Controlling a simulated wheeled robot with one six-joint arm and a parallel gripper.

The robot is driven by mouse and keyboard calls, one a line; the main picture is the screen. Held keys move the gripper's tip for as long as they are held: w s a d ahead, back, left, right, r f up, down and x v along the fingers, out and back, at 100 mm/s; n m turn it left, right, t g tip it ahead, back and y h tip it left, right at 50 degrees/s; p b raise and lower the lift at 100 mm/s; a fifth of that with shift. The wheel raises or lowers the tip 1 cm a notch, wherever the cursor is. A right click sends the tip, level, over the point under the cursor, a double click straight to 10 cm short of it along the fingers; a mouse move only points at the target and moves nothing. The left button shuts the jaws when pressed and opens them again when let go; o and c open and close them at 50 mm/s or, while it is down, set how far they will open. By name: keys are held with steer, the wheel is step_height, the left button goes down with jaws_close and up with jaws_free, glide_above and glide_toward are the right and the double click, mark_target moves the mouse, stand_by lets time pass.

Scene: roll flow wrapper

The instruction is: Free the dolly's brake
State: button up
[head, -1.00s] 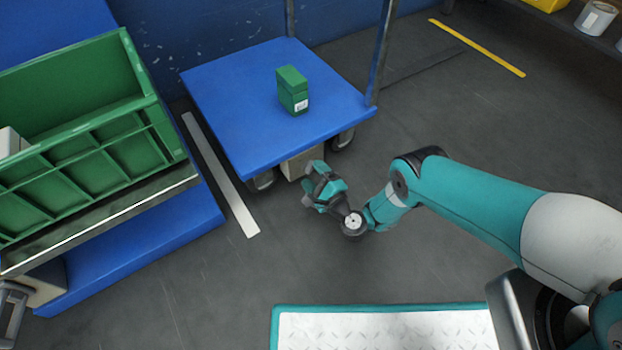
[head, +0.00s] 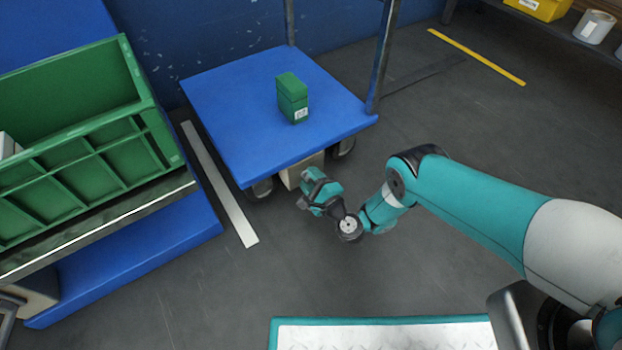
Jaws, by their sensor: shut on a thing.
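The dolly (head: 238,120) has a blue flat deck, dark casters and upright metal posts at its back and right. A beige block (head: 298,170) shows under its front edge, between the front casters. My gripper (head: 306,186) is low at that front edge, just in front of the beige block. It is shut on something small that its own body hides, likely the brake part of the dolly. The brake itself cannot be made out in this view. A green box (head: 292,100) stands upright on the deck.
A white strip (head: 218,185) and a yellow strip (head: 478,57) lie on the floor. A shelf with a yellow bin (head: 540,8) and a can (head: 595,27) is at the upper right.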

steer(key=shift+n, duration=0.3)
steer(key=shift+r+n+p, duration=0.1)
steer(key=shift+n+p, duration=0.75)
steer(key=shift+n, duration=0.15)
steer(key=n+p, duration=0.2)
steer(key=n, duration=0.1)
steer(key=shift+n, duration=0.3)
steer(key=n, duration=0.2)
steer(key=n+p, duration=0.2)
steer(key=n, duration=0.1)
steer(key=shift+f+n, duration=0.3)
steer(key=shift+f, duration=0.05)
steer(key=o, duration=0.9)
